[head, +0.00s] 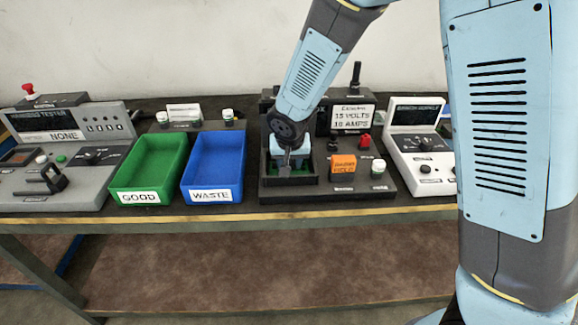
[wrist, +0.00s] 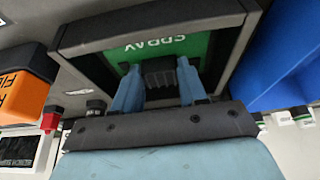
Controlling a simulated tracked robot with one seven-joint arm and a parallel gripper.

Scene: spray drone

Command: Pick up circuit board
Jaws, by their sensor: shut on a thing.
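The circuit board (wrist: 195,48) is green with the word SPRAY on it, and it lies inside a dark square holder (wrist: 90,37) in the wrist view. My gripper (wrist: 157,75) is over the board with its two light blue fingers on either side of a dark ribbed block (wrist: 160,72), and it is shut on that part of the board. In the head view my gripper (head: 287,160) points down into the holder (head: 290,182), and only a little green of the board shows around it.
A blue WASTE bin (head: 215,165) and a green GOOD bin (head: 150,165) stand left of the holder, both empty. An orange box (head: 343,163) and a red part (head: 365,142) are close on its right. A grey tester (head: 65,150) is at far left, a white device (head: 420,150) at right.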

